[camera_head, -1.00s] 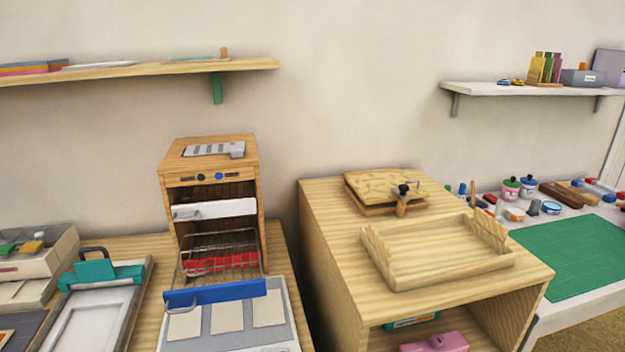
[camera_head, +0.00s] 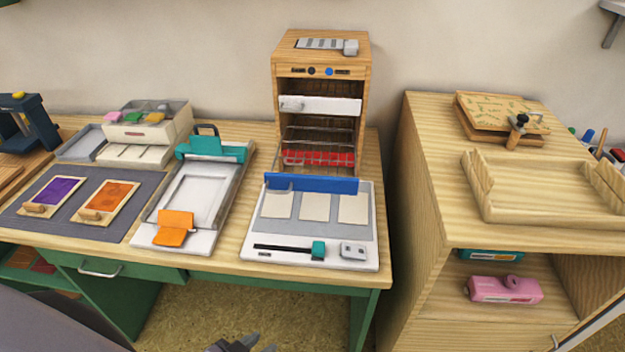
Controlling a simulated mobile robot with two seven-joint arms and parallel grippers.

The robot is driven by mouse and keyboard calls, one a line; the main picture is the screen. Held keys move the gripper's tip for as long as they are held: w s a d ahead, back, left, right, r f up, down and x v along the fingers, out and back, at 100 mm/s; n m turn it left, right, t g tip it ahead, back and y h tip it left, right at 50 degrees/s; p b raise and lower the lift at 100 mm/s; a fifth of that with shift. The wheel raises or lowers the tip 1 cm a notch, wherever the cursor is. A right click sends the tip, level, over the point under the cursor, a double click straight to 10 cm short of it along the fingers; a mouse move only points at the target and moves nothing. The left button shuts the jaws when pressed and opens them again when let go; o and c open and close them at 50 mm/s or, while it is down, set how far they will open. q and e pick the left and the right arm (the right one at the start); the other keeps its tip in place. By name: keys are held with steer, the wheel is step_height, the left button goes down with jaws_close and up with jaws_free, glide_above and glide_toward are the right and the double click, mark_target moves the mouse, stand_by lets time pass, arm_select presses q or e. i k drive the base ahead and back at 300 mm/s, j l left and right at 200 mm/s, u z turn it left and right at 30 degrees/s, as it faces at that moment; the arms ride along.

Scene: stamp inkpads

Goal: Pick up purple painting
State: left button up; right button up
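The purple painting (camera_head: 58,189) is a purple patch in a pale frame. It lies flat on a dark grey mat (camera_head: 120,228) on the table at the left. A small wooden piece rests on its near edge. A similar orange one (camera_head: 111,194) lies just right of it. Only the dark tip of my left gripper (camera_head: 240,344) shows at the bottom edge, low and in front of the table, well apart from the painting. Its opening cannot be made out. My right gripper is not in view.
A white tray with a teal clamp (camera_head: 198,190) stands right of the mat. A wooden rack cabinet (camera_head: 281,120) and a white board (camera_head: 365,235) stand further right. A cream box (camera_head: 150,134) is behind the mat. A wooden shelf unit (camera_head: 425,165) is at right.

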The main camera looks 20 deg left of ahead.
mark_target(60, 189)
steer(key=u, duration=2.2)
steer(key=z, duration=0.9)
steer(key=i+j+z, duration=0.1)
steer(key=j+z, duration=0.9)
steer(key=j, duration=0.5)
steer(key=j+z, duration=0.3)
steer(key=j, duration=0.5)
